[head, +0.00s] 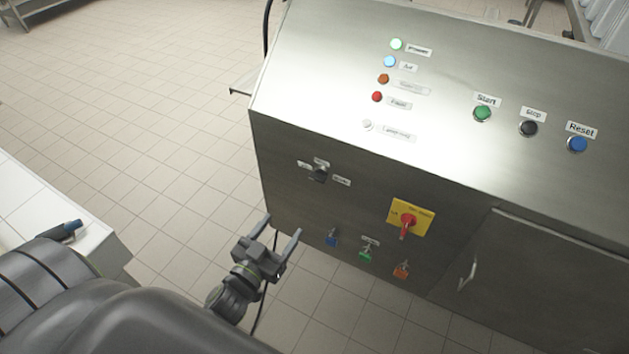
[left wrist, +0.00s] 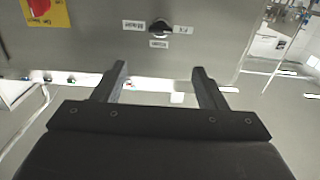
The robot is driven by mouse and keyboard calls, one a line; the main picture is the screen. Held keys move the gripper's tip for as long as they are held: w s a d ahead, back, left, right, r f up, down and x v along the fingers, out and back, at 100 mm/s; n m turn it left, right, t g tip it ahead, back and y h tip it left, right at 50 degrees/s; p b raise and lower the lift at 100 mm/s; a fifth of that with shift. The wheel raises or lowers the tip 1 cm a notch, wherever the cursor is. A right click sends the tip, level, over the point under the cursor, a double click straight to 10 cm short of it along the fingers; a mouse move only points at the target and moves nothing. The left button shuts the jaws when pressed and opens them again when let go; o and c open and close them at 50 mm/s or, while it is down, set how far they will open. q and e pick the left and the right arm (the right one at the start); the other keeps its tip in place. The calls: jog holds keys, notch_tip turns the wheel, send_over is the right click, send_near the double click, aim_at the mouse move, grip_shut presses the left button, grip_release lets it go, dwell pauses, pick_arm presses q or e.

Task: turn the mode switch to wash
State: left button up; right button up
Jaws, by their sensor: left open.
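The mode switch (head: 319,175) is a dark rotary knob on the steel cabinet's front panel, with small labels around it in the head view. It also shows in the left wrist view (left wrist: 159,29), upside down, with three white labels around it too small to read surely. My left gripper (head: 283,238) is open and empty, apart from the panel, below and to the left of the switch in the head view. In the left wrist view its two fingers (left wrist: 161,80) point toward the panel, with the switch beyond the gap between them. My right gripper is not in view.
A red main switch on a yellow plate (head: 410,217) sits right of the mode switch. Start, Stop and Reset buttons (head: 528,128) are on the sloped top. A white counter (head: 40,215) stands at the left; tiled floor lies between.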

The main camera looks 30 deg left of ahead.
aim_at(316, 179)
pick_arm(q)
jog(key=w, duration=1.1)
jog(key=w+b, duration=0.1)
jog(key=w, duration=0.5)
jog(key=shift+w+d, duration=0.1)
jog(key=shift+d, duration=0.15)
jog(key=shift+c, duration=0.4)
jog(key=c, duration=0.9)
